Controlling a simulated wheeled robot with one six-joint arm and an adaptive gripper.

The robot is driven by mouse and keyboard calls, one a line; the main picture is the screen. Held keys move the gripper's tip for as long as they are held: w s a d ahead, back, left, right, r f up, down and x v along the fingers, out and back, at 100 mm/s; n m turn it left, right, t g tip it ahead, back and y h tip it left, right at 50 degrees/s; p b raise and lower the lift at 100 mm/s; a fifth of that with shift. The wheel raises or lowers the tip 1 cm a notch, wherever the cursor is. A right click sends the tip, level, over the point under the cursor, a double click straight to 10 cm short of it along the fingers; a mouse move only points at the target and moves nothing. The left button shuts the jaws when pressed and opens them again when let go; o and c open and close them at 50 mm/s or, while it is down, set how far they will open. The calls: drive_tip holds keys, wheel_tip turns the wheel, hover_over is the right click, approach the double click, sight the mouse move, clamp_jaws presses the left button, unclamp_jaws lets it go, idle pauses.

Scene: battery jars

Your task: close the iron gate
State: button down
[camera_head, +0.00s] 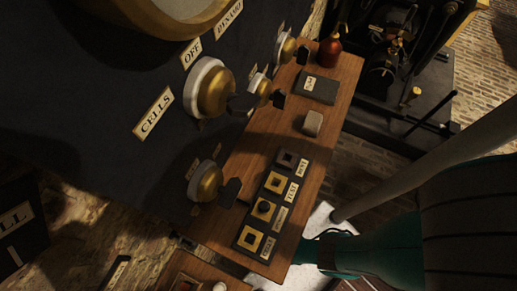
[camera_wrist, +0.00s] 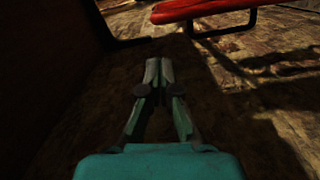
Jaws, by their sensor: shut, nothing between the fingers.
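My gripper (camera_wrist: 158,68) is shut and empty in the wrist view, its two grey-green fingers together and pointing away over a dim stone or brick surface. I cannot make out an iron gate for certain in either view. A dark upright edge stands at the left of the wrist view, too dark to identify. In the head view my teal and grey arm is at the lower right; its fingers cannot be made out there.
A red slab on a dark metal frame (camera_wrist: 205,10) is beyond the fingers. The head view shows a dark panel (camera_head: 90,75) with brass knobs, and a wooden shelf (camera_head: 335,105) bearing a labelled socket strip (camera_head: 244,238), small blocks and a red bottle (camera_head: 329,52). Dark machinery (camera_head: 425,100) stands upper right.

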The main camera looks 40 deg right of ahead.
drive_tip(key=x, duration=0.9)
drive_tip(key=shift+w+d, duration=0.15)
drive_tip(key=shift+d, duration=0.2)
